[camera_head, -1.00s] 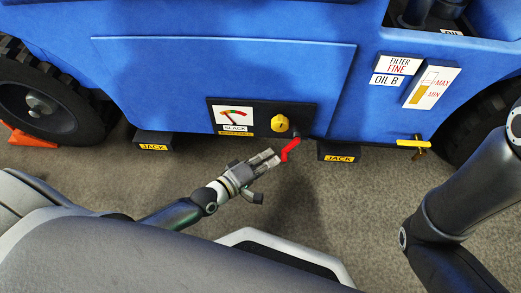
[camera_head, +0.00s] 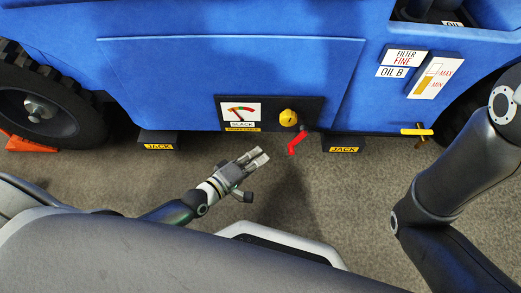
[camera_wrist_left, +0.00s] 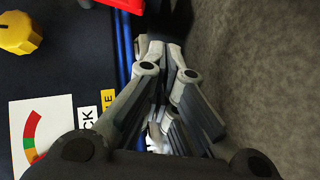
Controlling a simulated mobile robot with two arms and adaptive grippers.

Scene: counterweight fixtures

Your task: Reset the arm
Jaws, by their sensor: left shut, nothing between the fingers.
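My left gripper (camera_head: 258,159) is shut and empty over the floor, in front of the blue machine. It is apart from the red crank lever (camera_head: 297,144), a short way to the lever's left. The lever hangs below the right end of a black panel (camera_head: 262,106) and slants down to the left. The panel carries a slack gauge (camera_head: 240,114) and a yellow knob (camera_head: 288,117). In the left wrist view, my left gripper (camera_wrist_left: 160,48) has the yellow knob (camera_wrist_left: 18,33) at upper left and part of the red lever (camera_wrist_left: 122,4) at the top edge.
Two black jack blocks (camera_head: 157,140) (camera_head: 343,143) stick out under the blue machine (camera_head: 220,65), left and right of the panel. A yellow-handled valve (camera_head: 417,132) is at the right. My right arm (camera_head: 450,180) fills the right side. Grey floor (camera_head: 310,200) is clear in front.

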